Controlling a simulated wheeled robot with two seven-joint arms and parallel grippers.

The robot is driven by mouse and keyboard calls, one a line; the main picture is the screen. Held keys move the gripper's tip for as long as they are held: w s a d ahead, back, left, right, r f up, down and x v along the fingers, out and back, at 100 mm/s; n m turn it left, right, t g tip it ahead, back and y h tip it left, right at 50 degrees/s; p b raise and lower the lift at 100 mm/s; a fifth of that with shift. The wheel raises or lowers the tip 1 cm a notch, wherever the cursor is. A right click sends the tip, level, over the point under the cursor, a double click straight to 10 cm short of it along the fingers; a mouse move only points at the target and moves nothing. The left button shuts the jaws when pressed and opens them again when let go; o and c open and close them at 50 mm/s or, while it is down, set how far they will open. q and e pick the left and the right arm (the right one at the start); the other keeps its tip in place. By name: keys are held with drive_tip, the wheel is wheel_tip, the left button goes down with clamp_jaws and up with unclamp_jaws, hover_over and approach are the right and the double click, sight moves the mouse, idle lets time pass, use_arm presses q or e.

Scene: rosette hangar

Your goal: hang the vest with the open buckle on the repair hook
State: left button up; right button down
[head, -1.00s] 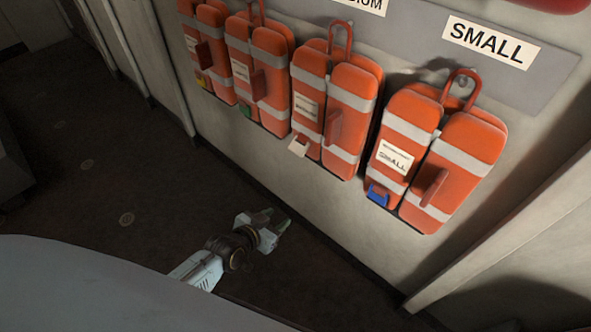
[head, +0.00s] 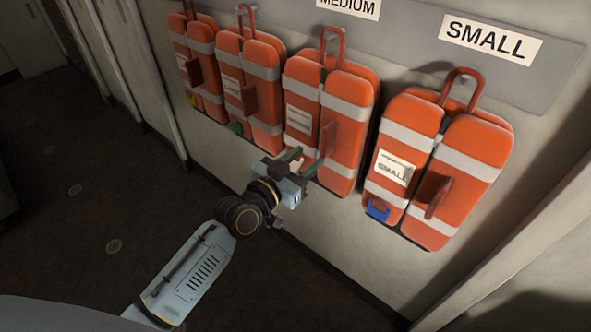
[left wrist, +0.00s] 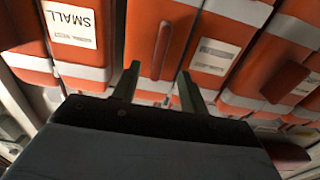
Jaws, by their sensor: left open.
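Several orange vests with pale grey bands hang in a row on the wall from red loops. The third vest (head: 349,95) is under the MEDIUM sign and the rightmost vest (head: 465,155) is under SMALL. Each has a red strap-like piece low on its front; I cannot tell which buckle is open. My left gripper (head: 307,164) is open and empty in front of the third vest's lower part, hiding its lower left corner. In the left wrist view, the red piece (left wrist: 162,45) on that vest lies ahead, between the open fingers. No repair hook can be identified. My right gripper is not in view.
A grey sign rail (head: 420,40) runs along the pale wall above the vests. The rightmost vest has a blue tag (head: 378,209). A wall post (head: 520,240) stands at the right. The dark floor (head: 80,210) at left is clear.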

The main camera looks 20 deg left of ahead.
sight(321, 147)
use_arm(q)
drive_tip(key=b+x, duration=0.1)
drive_tip(key=x, duration=0.2)
drive_tip(key=shift+w+d, duration=0.15)
drive_tip(key=shift+w, duration=0.15)
drive_tip(key=shift+w+d, duration=0.25)
drive_tip(key=shift+w, duration=0.45)
drive_tip(key=shift+w+d, duration=0.2)
drive_tip(key=shift+w, duration=0.4)
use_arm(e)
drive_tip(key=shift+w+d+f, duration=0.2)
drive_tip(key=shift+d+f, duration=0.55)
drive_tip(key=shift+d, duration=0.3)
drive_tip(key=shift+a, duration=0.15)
use_arm(q)
drive_tip(key=c, duration=0.5)
clamp_jaws()
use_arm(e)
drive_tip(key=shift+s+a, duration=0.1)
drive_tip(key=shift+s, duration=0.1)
